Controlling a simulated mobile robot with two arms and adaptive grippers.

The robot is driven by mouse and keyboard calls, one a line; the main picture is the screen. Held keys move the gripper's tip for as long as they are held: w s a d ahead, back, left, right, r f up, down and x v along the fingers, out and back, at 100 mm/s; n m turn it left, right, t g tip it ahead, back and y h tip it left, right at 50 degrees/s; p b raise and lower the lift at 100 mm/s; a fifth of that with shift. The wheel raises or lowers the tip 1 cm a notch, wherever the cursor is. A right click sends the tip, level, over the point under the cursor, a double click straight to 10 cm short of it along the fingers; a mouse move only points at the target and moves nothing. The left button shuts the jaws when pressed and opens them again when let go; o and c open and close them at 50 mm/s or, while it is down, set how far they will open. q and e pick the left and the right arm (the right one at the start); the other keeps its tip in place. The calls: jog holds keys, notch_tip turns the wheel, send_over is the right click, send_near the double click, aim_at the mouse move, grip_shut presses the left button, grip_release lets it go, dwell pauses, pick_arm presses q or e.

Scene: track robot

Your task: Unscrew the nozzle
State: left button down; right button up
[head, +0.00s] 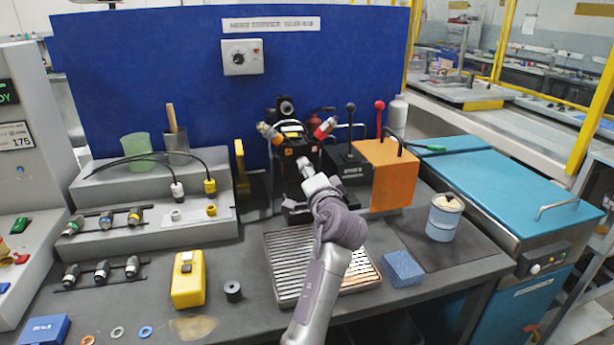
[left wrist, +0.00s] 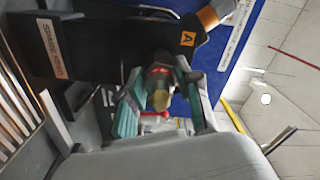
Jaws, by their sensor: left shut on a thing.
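A black machine (head: 288,150) stands against the blue panel, with an orange-collared fitting on its left and a red one on its right. My left gripper (head: 306,168) reaches up to its front, and my arm covers the lower part. In the left wrist view the gripper (left wrist: 160,100) is shut on the nozzle (left wrist: 159,88), a dark, round part with a yellowish end, between the teal-edged fingers. The nozzle sits below the orange "A" label (left wrist: 188,38). Whether its threads are engaged cannot be seen. My right gripper is not in view.
A slatted metal tray (head: 284,262) lies below the machine. A grey stepped rack (head: 150,228) with several fittings is at left. A yellow device (head: 188,280) and blue sponge (head: 403,268) lie in front.

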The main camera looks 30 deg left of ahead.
pick_arm(q)
jog(key=shift+f+n+b, duration=0.15)
jog(key=shift+n+b, duration=0.25)
jog(key=shift+n, duration=0.1)
